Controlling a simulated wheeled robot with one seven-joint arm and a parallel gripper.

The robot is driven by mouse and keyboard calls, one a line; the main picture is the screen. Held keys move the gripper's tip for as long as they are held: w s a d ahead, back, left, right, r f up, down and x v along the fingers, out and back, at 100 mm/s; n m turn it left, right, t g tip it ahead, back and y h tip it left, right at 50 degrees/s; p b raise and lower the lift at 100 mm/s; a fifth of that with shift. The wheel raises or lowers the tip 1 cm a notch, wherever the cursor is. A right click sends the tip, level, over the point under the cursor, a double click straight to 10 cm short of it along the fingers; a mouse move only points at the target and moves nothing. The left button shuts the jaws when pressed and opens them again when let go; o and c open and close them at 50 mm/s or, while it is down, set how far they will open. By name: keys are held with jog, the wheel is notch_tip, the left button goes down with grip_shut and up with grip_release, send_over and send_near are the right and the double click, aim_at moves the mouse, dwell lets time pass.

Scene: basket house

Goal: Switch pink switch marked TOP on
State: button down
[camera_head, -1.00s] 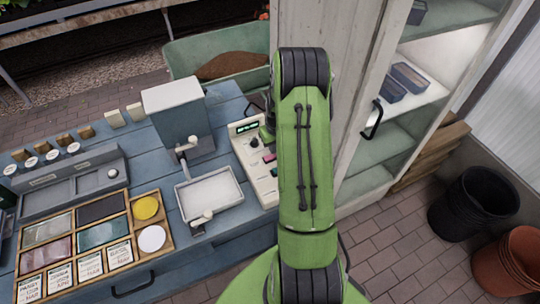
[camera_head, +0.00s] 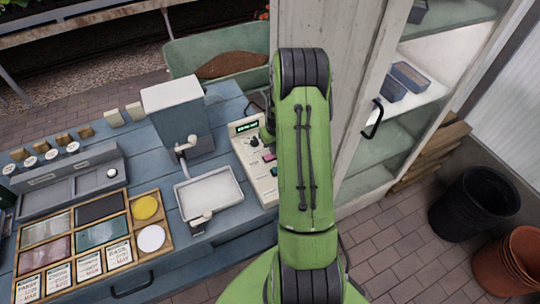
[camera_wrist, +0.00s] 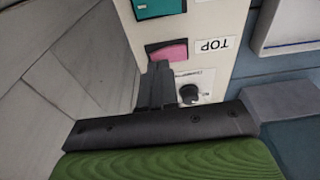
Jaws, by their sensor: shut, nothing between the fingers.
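The pink switch (camera_wrist: 168,50) sits in a dark recess of a white control panel (camera_wrist: 215,65), beside a label reading TOP (camera_wrist: 212,45). In the wrist view the letters appear upside down. My gripper (camera_wrist: 160,68) is shut and empty, with its fingertips at the near edge of the pink switch; I cannot tell whether they touch it. In the head view the pink switch (camera_head: 269,157) shows on the panel (camera_head: 245,140), left of my green arm. My gripper is mostly hidden behind the arm there.
A teal switch (camera_wrist: 158,6) and a black knob (camera_wrist: 190,94) flank the pink switch on the panel. A metal tray (camera_head: 208,193) stands left of the panel on the blue table. A cabinet (camera_head: 345,150) rises close to the right of my arm.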

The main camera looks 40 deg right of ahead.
jog(key=shift+f+b, duration=0.5)
jog(key=shift+f, duration=0.1)
jog(key=shift+r+p, duration=2.3)
jog(key=shift+r, duration=1.3)
jog(key=shift+f, duration=0.1)
